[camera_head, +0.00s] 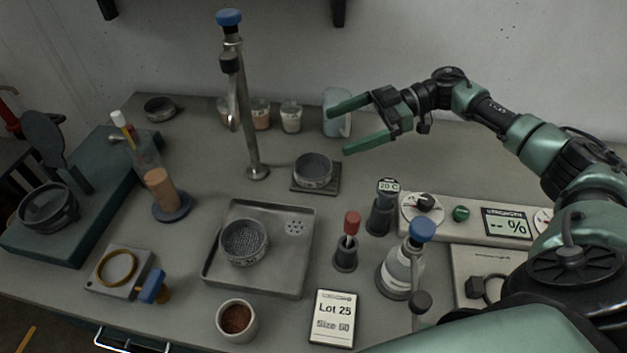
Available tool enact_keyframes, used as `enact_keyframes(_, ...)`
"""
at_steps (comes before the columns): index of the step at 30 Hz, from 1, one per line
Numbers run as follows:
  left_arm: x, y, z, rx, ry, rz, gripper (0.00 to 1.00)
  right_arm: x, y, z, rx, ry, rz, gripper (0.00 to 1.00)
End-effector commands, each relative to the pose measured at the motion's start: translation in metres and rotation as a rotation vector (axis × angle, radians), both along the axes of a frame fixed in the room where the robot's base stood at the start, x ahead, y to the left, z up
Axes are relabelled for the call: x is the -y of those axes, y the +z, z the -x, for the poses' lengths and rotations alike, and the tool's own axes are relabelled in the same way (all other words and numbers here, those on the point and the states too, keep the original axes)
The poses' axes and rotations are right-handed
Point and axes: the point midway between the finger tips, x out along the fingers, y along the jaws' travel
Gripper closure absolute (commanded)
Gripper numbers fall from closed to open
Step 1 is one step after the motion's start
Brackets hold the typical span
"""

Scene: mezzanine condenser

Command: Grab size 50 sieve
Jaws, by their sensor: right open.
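One mesh sieve (243,241) sits in a metal tray (290,270) at the middle front. A dark round pan (313,169) sits on a small square plate behind it. Another small pan (159,107) stands at the back left, and a larger one (48,207) on a dark platform at the left. My right gripper (339,131) is open and empty, above and behind the pan on the plate. My left gripper is not in view.
A card (332,317) reads "Lot 25" and apparently "Size 60". A tall metal tap (246,110) stands left of the plate. Cups (291,116) stand behind. A cup of brown powder (237,320) is in front.

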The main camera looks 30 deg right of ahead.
Motion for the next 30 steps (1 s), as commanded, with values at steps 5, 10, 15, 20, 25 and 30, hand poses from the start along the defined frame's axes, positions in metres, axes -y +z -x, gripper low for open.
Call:
enact_keyframes(5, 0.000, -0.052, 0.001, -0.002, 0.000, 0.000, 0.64, 0.000, -0.053, 0.000, 0.000, 0.000, 0.000, 0.00)
enact_keyframes(10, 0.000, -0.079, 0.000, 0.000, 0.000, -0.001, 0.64, 0.000, -0.078, 0.000, 0.000, 0.000, 0.000, 0.00)
enact_keyframes(15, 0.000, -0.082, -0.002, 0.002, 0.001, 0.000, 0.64, -0.004, -0.084, -0.001, 0.000, 0.001, -0.001, 0.00)
enact_keyframes(20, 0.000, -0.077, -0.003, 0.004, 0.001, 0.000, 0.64, -0.021, -0.087, -0.005, 0.000, 0.002, -0.001, 0.00)
enact_keyframes(25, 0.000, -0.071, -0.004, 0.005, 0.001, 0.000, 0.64, -0.041, -0.091, -0.008, -0.001, 0.004, -0.001, 0.00)
enact_keyframes(30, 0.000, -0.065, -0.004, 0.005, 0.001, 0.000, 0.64, -0.065, -0.098, -0.014, -0.001, 0.003, -0.001, 0.00)
